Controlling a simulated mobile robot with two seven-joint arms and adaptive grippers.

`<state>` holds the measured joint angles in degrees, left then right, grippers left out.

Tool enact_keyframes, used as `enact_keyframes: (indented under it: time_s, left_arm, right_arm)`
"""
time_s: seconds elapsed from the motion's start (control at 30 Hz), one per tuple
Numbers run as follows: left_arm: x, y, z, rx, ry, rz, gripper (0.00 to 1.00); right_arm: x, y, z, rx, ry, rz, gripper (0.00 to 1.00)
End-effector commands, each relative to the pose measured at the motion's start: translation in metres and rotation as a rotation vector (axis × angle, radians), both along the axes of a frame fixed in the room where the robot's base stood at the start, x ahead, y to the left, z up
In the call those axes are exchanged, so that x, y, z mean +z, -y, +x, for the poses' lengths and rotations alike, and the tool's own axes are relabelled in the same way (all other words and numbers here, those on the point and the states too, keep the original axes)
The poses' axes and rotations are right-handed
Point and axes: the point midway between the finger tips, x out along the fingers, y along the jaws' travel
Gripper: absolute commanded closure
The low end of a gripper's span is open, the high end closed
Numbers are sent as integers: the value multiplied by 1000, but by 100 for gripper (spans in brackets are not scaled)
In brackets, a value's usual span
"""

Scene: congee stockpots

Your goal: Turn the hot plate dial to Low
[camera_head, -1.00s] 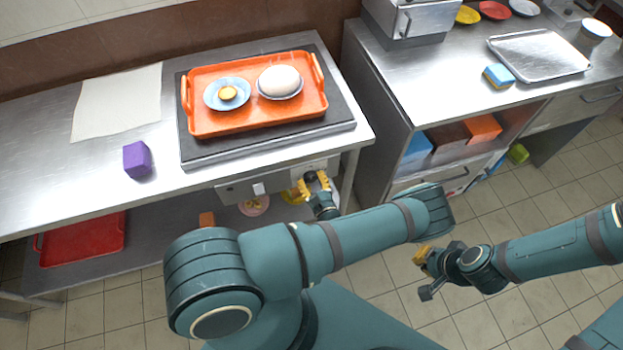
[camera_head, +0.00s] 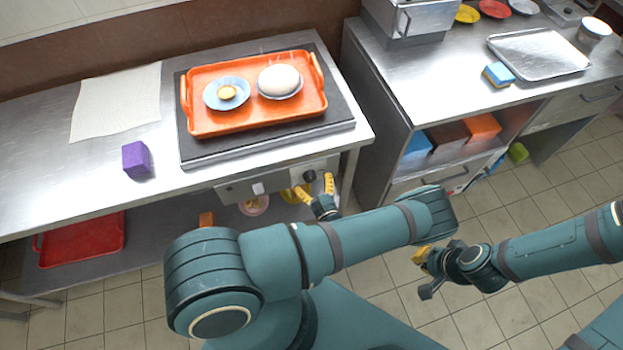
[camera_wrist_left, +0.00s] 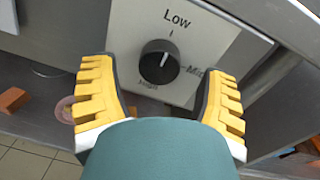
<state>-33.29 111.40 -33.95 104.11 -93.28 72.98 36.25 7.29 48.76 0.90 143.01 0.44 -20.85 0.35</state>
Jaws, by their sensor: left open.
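The hot plate dial (camera_wrist_left: 160,62) is a round black knob on a pale panel in the left wrist view. "Low" is printed above it, "Mid" to its right and another label below it. A short light mark on the knob appears to point up toward Low. In the head view the dial (camera_head: 309,176) is on the counter's front, below the hot plate (camera_head: 345,125). My left gripper (camera_head: 313,190) is open and empty, its yellow fingers (camera_wrist_left: 158,95) apart on either side and clear of the knob. My right gripper (camera_head: 425,265) hangs over the floor at the right; its jaw state is unclear.
A white switch (camera_head: 258,188) is left of the dial. A purple block (camera_head: 136,159) and white cloth (camera_head: 117,100) are on the counter. A shelf lies below the panel.

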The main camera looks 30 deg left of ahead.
Motion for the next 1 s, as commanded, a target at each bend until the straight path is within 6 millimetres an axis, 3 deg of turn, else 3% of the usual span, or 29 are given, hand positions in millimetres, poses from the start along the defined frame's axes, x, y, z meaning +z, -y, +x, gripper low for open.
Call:
enact_keyframes:
  time_s: [0.2, 0.4, 1.0]
  left_arm:
    - [0, 29, -21, -2, -1, 0, 26]
    - [0, 46, -34, -1, -1, 1, 26]
    - [0, 49, -37, 1, 0, 0, 26]
  right_arm:
    - [0, 0, 0, 0, 0, 0, 100]
    - [0, 0, 0, 0, 0, 0, 100]
    - [0, 0, 0, 0, 0, 0, 100]
